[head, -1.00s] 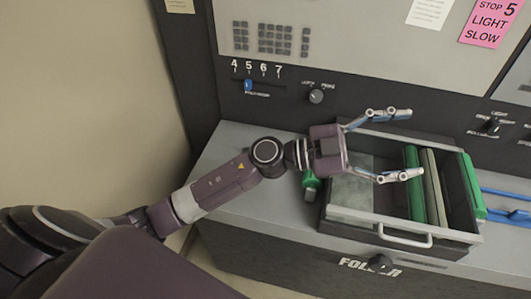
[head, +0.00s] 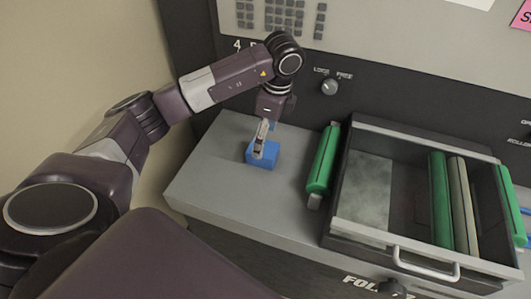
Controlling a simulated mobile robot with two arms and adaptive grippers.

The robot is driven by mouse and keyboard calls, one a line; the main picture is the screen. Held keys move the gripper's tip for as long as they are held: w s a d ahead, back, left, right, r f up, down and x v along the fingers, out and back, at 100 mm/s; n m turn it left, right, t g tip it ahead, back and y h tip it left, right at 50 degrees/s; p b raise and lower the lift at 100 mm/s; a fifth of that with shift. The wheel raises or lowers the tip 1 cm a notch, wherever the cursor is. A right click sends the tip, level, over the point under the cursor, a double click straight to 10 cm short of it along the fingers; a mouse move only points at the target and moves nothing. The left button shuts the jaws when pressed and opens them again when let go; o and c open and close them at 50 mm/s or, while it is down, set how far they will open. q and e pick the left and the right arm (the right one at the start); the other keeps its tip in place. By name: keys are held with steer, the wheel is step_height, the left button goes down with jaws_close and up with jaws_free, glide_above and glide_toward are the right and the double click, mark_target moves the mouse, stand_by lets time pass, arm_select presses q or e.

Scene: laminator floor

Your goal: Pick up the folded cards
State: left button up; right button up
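A small blue block (head: 263,163), which may be the folded cards, sits on the grey top of the machine in the head view, left of the drawer unit. My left gripper (head: 260,152) points down at it, with its fingers overlapping the block's top and near side. The fingers are seen nearly edge-on, so I cannot tell if they are apart or closed on it. The block's far side is partly hidden by the gripper. My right gripper is not in view.
An open dark tray (head: 345,230) with a metal handle (head: 425,268) stands right of the block. Green rollers flank it, the left one (head: 323,160) nearest the block. A dark control panel with a knob (head: 330,87) rises behind. The grey top (head: 215,185) is clear left of the block.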

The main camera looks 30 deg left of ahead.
mark_target(264, 149)
arm_select(q)
steer(key=f+p, duration=0.2)
steer(key=f, duration=0.1)
steer(key=shift+w+a, duration=0.1)
steer(key=shift+a, duration=0.2)
steer(key=f, duration=0.3)
steer(key=shift+w+a, duration=0.15)
steer(key=shift+a, duration=0.05)
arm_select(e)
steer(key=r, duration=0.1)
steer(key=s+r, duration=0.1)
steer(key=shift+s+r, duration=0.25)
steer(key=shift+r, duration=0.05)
arm_select(q)
steer(key=shift+f, duration=0.1)
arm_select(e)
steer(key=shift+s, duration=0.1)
arm_select(q)
steer(key=shift+f, duration=0.2)
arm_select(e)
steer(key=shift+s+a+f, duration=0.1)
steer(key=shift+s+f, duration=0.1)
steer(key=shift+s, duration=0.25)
arm_select(q)
steer(key=c, duration=1.3)
steer(key=shift+c, duration=0.8)
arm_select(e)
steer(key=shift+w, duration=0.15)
